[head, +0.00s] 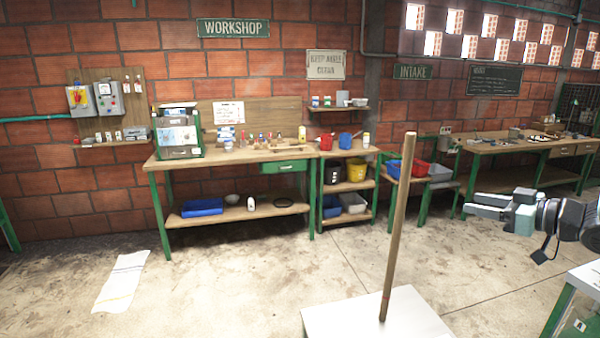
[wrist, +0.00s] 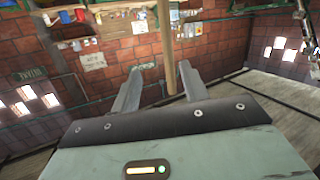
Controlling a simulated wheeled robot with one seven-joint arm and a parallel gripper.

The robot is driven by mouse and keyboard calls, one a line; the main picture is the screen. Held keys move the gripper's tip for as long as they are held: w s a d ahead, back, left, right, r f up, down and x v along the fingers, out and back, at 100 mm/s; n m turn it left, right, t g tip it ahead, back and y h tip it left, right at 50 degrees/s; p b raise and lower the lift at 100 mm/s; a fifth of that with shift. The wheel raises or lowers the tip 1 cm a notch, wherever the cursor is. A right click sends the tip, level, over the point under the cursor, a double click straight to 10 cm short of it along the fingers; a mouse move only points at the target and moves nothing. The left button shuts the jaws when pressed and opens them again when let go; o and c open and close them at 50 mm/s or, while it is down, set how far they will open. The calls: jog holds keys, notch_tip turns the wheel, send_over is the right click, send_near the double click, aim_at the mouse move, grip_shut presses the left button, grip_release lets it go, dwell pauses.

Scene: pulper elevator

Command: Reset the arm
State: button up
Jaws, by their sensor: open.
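My arm reaches in from the right edge of the head view, held out level above the floor. My gripper (head: 471,204) is at its end, with the fingers pointing left, open and empty. In the wrist view my gripper (wrist: 160,75) shows two grey fingers spread apart with nothing between their tips. Behind that gap rises a wooden pole (wrist: 166,40), apart from the fingers as far as I can tell. In the head view the pole (head: 400,210) stands nearly upright, left of my gripper, its foot at a white flat surface (head: 340,318).
A green-legged workbench (head: 240,157) with tools stands at the back wall, beside a shelf unit with bins. Another bench (head: 490,146) stands back right, behind my gripper. A pale cloth (head: 122,280) lies on the floor at left.

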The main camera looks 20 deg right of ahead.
jog(key=w+a+f+g+h+b, duration=0.1)
jog(key=w+a+f+g+h, duration=0.2)
jog(key=w+a, duration=0.85)
jog(key=s+a+f+g+b, duration=0.1)
jog(key=s+a+f+g, duration=0.1)
jog(key=a, duration=0.5)
jog(key=s+a+f+g, duration=0.1)
jog(key=s+a, duration=0.2)
jog(key=a, duration=0.4)
jog(key=s+a+f+n+g, duration=0.1)
jog(key=s+a+g, duration=0.2)
jog(key=s+a, duration=0.2)
jog(key=s+a+f+n+g+h+b, duration=0.1)
jog(key=s+a+g, duration=0.2)
jog(key=s, duration=0.9)
jog(key=s+a+f+g+b, duration=0.1)
jog(key=s+a+g, duration=0.2)
jog(key=s+a, duration=0.5)
jog(key=shift+s+a+f+n+h, duration=0.25)
jog(key=shift+s+a+n+h, duration=0.15)
jog(key=shift+s, duration=0.3)
